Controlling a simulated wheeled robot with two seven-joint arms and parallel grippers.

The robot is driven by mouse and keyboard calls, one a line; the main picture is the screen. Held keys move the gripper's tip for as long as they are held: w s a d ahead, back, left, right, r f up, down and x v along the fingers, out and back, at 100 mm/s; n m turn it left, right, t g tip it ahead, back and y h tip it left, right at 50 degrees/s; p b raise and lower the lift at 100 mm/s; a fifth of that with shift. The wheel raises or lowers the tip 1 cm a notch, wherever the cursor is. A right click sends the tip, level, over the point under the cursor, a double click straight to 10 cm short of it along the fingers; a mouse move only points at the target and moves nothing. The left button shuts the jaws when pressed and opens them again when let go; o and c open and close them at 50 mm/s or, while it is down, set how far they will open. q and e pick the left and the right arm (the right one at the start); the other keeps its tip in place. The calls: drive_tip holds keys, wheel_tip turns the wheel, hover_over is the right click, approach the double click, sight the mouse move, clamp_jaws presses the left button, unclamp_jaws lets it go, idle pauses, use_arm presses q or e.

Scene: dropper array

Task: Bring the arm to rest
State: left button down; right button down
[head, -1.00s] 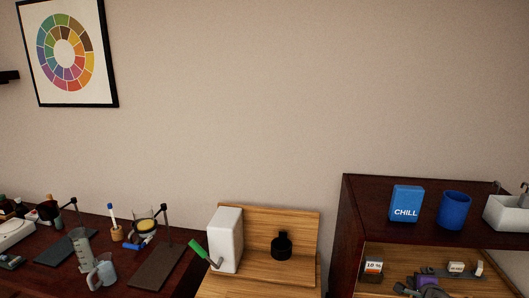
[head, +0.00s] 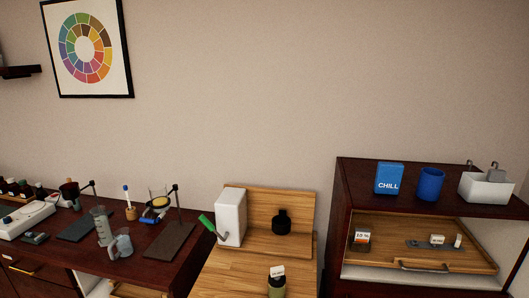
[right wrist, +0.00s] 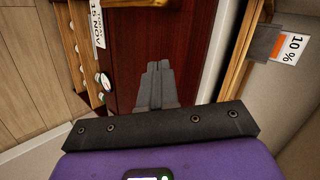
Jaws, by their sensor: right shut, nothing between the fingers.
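My right gripper (right wrist: 157,85) shows in the right wrist view with its grey fingers together and nothing between them. It points at a dark red wooden panel (right wrist: 150,40), apart from any object. Neither gripper shows in the head view, and my left gripper is in no view.
A "10 %" card (right wrist: 290,47) is right of the gripper; a wooden edge (right wrist: 228,50) lies between. In the head view a wooden tray (head: 440,262) sits in the cabinet (head: 337,225) at right. An olive bottle (head: 277,287) stands on the wooden counter (head: 235,270).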

drive_tip(key=s+a+f+n+g+y+b, duration=0.1)
drive_tip(key=s+a+f+n+g, duration=0.15)
drive_tip(key=s+a+f, duration=0.45)
drive_tip(key=s+a+f+n+g+y, duration=0.2)
drive_tip(key=s+a+f+n, duration=0.2)
drive_tip(key=a+f, duration=0.5)
drive_tip(key=s+a+f+n+g, duration=0.1)
drive_tip(key=s+a+f+n, duration=0.1)
drive_tip(key=s, duration=0.5)
drive_tip(key=s+a+f+n+g+b, duration=0.1)
drive_tip(key=s+a+f+n+g, duration=0.1)
drive_tip(key=s+a, duration=0.3)
drive_tip(key=s+a+f+n+g, duration=0.1)
drive_tip(key=s+a+f+n, duration=0.1)
drive_tip(key=s, duration=0.6)
drive_tip(key=shift+s+a+n+g+y, duration=0.35)
drive_tip(key=shift+a+n+y, duration=0.05)
drive_tip(key=shift+a+n, duration=0.25)
